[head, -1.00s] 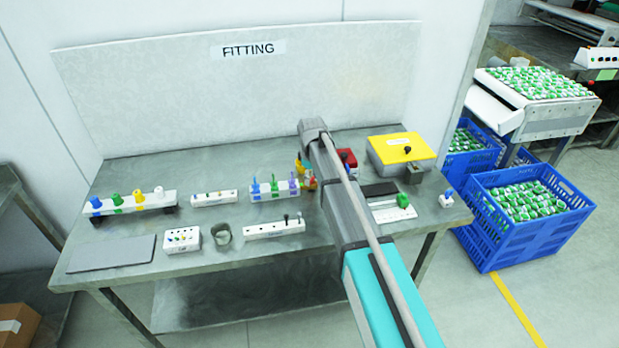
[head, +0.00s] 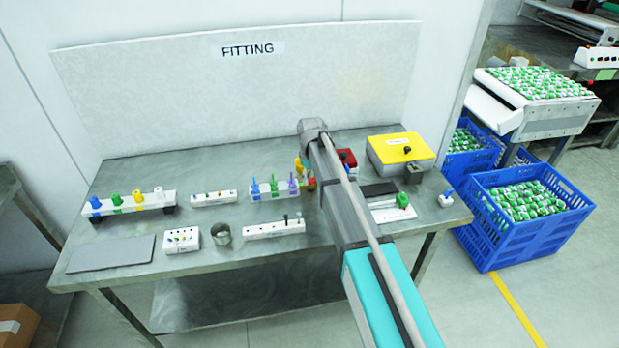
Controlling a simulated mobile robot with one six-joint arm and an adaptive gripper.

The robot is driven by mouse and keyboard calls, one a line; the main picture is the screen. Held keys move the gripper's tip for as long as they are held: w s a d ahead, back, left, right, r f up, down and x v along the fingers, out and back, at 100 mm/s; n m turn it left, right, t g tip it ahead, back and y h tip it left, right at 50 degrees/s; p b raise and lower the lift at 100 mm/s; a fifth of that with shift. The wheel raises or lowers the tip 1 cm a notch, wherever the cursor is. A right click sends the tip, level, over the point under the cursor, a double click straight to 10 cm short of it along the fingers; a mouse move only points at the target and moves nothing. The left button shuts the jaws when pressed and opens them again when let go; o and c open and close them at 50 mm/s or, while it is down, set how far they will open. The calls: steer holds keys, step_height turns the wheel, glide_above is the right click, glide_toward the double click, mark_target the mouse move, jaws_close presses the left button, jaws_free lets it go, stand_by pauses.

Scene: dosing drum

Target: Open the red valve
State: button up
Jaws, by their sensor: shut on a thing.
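Small red and yellow parts stand at the back middle of the bench, just left of my arm. A red-orange piece (head: 311,184) shows at the arm's edge, and a yellow piece (head: 299,166) is just above it. My arm covers part of this group, so I cannot tell whether the red piece is the valve or how it is turned. A red box (head: 347,158) with a dark top part sits right of the arm. My gripper is hidden behind my arm; neither its fingers nor their contact shows.
The steel bench (head: 215,268) holds a rack of coloured fittings (head: 128,206), white blocks, a grey cup (head: 221,235) and a yellow-topped box (head: 402,150). A white back panel (head: 160,100) rises behind. Blue crates (head: 505,235) stand on the floor to the right.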

steer(key=m, duration=0.5)
steer(key=shift+s+m, duration=0.2)
steer(key=shift+m, duration=0.2)
steer(key=o, duration=1.1)
steer(key=shift+w, duration=0.1)
steer(key=shift+o, duration=0.2)
steer(key=shift+r, duration=0.15)
